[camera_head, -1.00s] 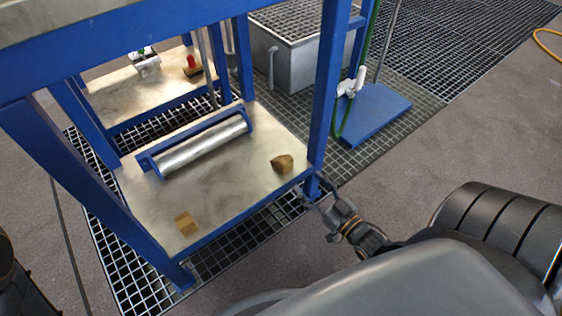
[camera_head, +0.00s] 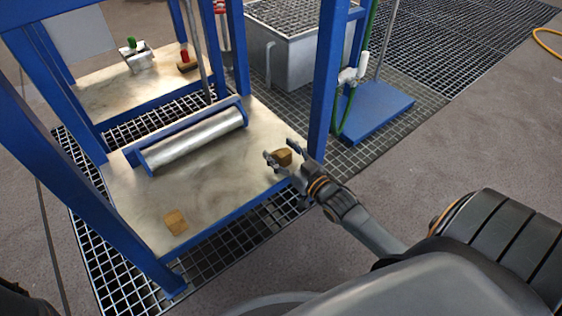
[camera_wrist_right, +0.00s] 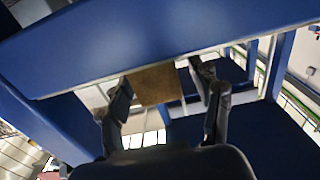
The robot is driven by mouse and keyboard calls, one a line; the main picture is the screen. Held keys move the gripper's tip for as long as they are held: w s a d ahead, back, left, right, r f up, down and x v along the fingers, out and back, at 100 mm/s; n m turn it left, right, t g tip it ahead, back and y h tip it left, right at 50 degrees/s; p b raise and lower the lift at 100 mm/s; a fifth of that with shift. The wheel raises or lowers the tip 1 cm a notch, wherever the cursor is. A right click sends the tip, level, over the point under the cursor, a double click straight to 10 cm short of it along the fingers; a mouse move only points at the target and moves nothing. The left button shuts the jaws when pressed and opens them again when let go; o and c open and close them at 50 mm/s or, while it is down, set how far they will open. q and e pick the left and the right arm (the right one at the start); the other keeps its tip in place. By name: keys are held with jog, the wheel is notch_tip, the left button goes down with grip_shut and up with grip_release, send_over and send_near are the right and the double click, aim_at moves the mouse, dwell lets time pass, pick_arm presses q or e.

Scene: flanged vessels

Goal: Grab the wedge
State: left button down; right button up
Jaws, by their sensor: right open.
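A brown wooden wedge (camera_head: 283,156) lies near the right front corner of the metal shelf of the blue frame. A second wooden block (camera_head: 175,221) lies near the shelf's front left edge. My right gripper (camera_head: 290,158) is open at the shelf's front edge, with its fingers reaching around the right-hand wedge. In the right wrist view, the wedge (camera_wrist_right: 155,86) shows between the two spread fingers of the right gripper (camera_wrist_right: 163,82). Whether either finger touches it I cannot tell. My left gripper is not in view.
A blue upright post (camera_head: 323,95) stands close to the right gripper. A metal roller (camera_head: 196,142) in a blue holder lies on the shelf behind the wedges. In the right wrist view, a blue beam (camera_wrist_right: 150,42) crosses close by. The shelf middle is clear.

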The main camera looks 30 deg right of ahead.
jog(key=shift+w, duration=0.1)
jog(key=c, duration=1.3)
jog(key=shift+r, duration=0.1)
